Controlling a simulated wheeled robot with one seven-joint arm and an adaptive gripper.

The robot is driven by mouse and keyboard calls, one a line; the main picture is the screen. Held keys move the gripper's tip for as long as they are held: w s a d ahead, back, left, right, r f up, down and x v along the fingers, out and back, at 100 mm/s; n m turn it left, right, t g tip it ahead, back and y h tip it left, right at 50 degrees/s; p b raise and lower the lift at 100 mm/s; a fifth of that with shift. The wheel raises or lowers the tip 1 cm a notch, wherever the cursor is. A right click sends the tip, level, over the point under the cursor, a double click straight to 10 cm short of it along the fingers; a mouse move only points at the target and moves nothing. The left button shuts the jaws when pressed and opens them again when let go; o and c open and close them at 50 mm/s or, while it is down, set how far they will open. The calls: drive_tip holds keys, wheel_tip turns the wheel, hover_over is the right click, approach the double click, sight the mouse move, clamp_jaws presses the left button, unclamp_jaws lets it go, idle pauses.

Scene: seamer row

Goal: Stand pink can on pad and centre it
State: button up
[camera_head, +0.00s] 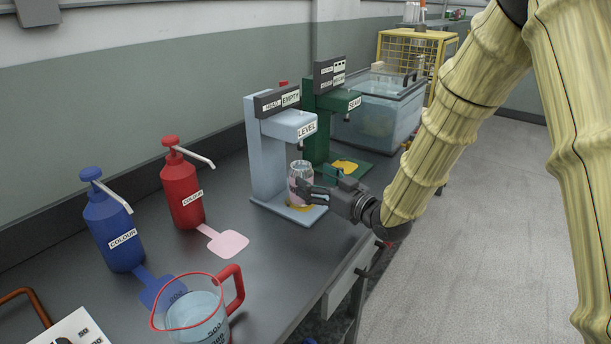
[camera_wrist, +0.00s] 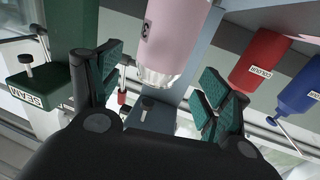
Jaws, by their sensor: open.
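My gripper (camera_head: 304,190) reaches in from the right, low on the can. In the wrist view, which is upside down, the can (camera_wrist: 176,38) is between the spread fingers of my gripper (camera_wrist: 163,66), with gaps visible on both sides.
The green SEAM machine (camera_head: 320,115) stands just behind, with a yellow pad (camera_head: 345,167). A red pump bottle (camera_head: 181,190), a blue pump bottle (camera_head: 110,232) and a red-handled jug (camera_head: 198,315) stand left and in front. A clear tank (camera_head: 378,115) is behind.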

drive_tip(key=v, duration=0.6)
drive_tip(key=shift+s+d, duration=0.2)
drive_tip(key=shift+s, duration=0.1)
drive_tip(key=shift+r, duration=0.1)
